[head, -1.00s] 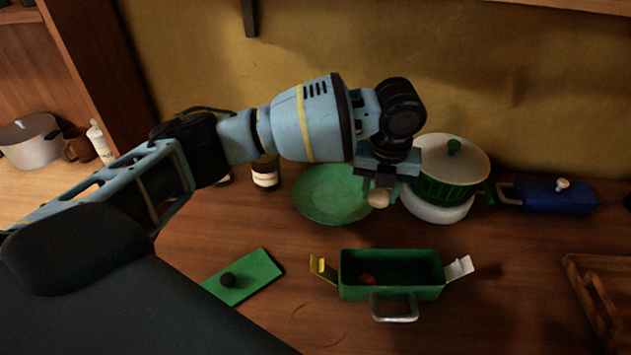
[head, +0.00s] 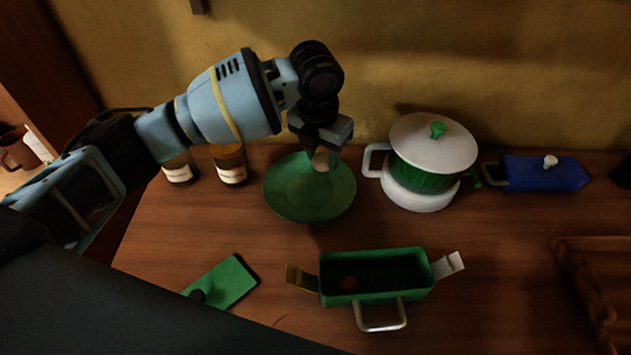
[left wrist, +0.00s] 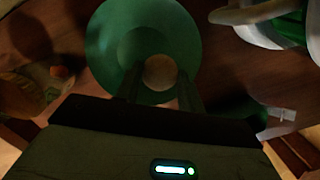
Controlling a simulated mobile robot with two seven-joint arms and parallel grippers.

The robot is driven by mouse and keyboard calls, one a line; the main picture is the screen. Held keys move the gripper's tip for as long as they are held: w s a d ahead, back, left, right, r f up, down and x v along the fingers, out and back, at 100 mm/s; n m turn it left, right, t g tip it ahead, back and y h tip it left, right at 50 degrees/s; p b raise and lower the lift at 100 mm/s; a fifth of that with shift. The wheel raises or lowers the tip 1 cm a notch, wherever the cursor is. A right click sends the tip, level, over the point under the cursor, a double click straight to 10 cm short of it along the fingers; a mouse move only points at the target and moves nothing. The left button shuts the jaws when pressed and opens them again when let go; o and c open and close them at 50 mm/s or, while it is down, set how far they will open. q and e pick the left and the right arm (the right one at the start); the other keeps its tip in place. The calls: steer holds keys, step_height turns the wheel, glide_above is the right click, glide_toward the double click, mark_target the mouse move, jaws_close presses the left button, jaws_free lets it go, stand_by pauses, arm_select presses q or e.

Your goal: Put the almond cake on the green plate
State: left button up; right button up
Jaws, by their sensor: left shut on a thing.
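The almond cake (head: 321,160) is a small pale round piece held between the fingers of my left gripper (head: 320,151). The green plate (head: 300,203) lies on the counter below it, and the cake appears over the plate's upper right part. In the left wrist view the cake (left wrist: 159,71) sits between the two fingers of the left gripper (left wrist: 160,80), with the green plate (left wrist: 112,40) behind it. The cake seems to be above the plate; the exact gap is hard to tell. My right gripper is not in view.
A green pot with a white lid (head: 433,142) stands just right of the plate. Jars (head: 229,166) stand to its left. A green open box (head: 375,278) with raised flaps, a green lid (head: 222,283) and a blue dish (head: 543,173) are nearby. A wooden tray (head: 590,290) lies at right.

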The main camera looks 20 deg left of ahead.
mark_target(319, 161)
arm_select(q)
steer(key=shift+f, duration=4.1)
steer(key=shift+f, duration=0.15)
steer(key=o, duration=0.9)
steer(key=shift+o, duration=0.2)
steer(key=r, duration=0.4)
steer(key=s+r, duration=0.1)
steer(key=r, duration=0.7)
steer(key=shift+s+a+r+p, duration=0.15)
steer(key=shift+a+p, duration=0.1)
steer(key=shift+p, duration=0.05)
steer(key=shift+s, duration=0.1)
